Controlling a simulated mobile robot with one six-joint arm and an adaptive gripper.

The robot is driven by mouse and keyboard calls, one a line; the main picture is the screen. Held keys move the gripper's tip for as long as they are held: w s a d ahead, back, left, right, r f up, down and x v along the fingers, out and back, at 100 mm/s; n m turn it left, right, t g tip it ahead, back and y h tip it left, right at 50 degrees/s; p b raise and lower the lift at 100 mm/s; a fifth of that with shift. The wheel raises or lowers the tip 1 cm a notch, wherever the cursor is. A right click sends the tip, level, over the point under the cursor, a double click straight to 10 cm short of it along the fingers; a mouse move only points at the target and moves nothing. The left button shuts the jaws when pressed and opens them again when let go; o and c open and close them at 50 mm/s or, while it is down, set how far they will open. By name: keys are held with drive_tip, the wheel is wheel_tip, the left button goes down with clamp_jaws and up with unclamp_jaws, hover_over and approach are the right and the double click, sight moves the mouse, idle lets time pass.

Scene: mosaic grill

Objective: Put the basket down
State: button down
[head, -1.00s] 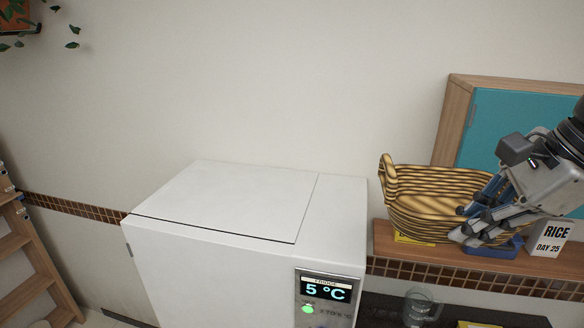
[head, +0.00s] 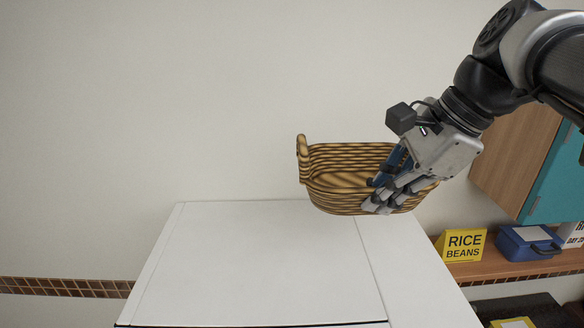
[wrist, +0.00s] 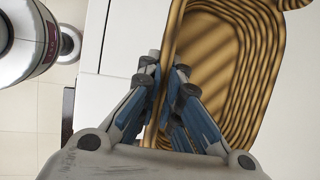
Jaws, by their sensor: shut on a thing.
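A striped wicker basket (head: 335,190) with a raised handle at its left end is upright in the head view, over the back right part of the white fridge top (head: 260,260). My gripper (head: 378,196) is shut on the basket's near right rim. In the wrist view the gripper (wrist: 170,100) pinches the rim of the basket (wrist: 215,60), and the basket's inside looks empty. I cannot tell whether the basket's bottom touches the fridge top.
A shelf (head: 480,268) at the right holds a yellow rice and beans box (head: 461,246) and a blue box (head: 528,243). Most of the fridge top is clear.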

wheel_tip(320, 180, down, 18)
drive_tip(key=shift+d+r+b, duration=0.1)
drive_tip(key=shift+b, duration=0.3)
drive_tip(key=shift+s+f, duration=0.1)
drive_tip(key=shift+f, duration=0.1)
drive_tip(key=c, duration=1.8)
unclamp_jaws()
drive_tip(key=shift+r, duration=0.1)
drive_tip(key=shift+r, duration=0.25)
drive_tip(key=v, duration=1.1)
drive_tip(key=shift+s+d+r, duration=0.15)
drive_tip(key=shift+d+r, duration=0.1)
